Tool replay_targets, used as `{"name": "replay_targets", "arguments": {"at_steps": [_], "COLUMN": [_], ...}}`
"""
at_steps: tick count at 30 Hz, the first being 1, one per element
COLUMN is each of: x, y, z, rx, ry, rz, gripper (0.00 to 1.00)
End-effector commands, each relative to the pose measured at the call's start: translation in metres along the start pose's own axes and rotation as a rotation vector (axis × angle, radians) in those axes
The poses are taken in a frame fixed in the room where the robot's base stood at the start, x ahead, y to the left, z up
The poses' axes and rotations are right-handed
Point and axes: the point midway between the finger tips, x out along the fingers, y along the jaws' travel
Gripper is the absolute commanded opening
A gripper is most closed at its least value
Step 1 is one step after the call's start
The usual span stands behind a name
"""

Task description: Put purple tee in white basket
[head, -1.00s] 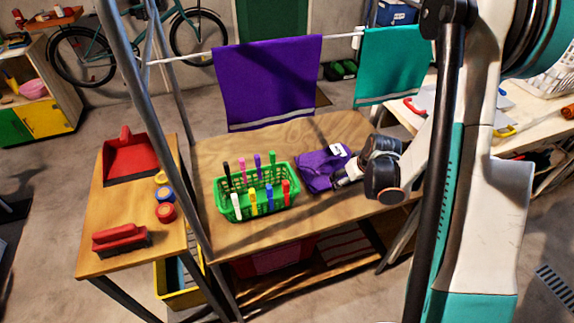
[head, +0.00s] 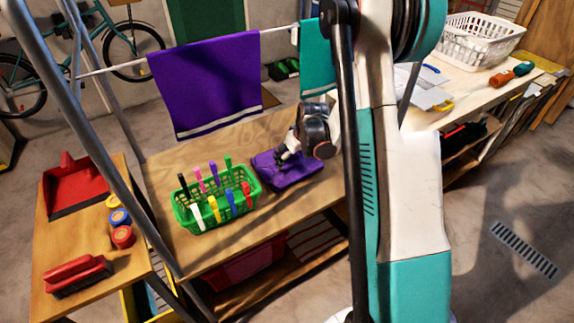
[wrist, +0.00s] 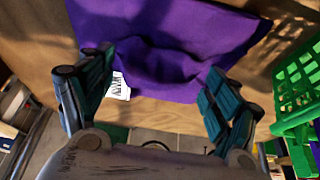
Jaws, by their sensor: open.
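My gripper (head: 287,155) is over the back part of the tee. In the wrist view its two fingers (wrist: 156,75) are wide apart with nothing gripped; I cannot tell if they touch the cloth. The white basket (head: 477,42) stands on the bench at the back right, its inside partly visible.
The green crate (head: 205,213) is close left of the tee. A purple towel (head: 206,85) and a teal towel (head: 316,60) hang on a rail behind.

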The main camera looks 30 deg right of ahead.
Motion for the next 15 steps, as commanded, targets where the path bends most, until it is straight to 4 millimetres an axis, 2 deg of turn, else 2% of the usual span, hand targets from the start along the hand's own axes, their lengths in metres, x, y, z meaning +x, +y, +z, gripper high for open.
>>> {"name": "replay_targets", "arguments": {"at_steps": [5, 9, 15], "x": [0.013, 0.022, 0.022], "y": [0.000, 0.000, 0.000], "z": [-0.025, -0.022, -0.023], "rx": [-0.002, 0.000, 0.000], "ry": [0.000, 0.000, 0.000], "rz": [0.000, 0.000, 0.000], "gripper": [0.82, 0.82, 0.82]}}
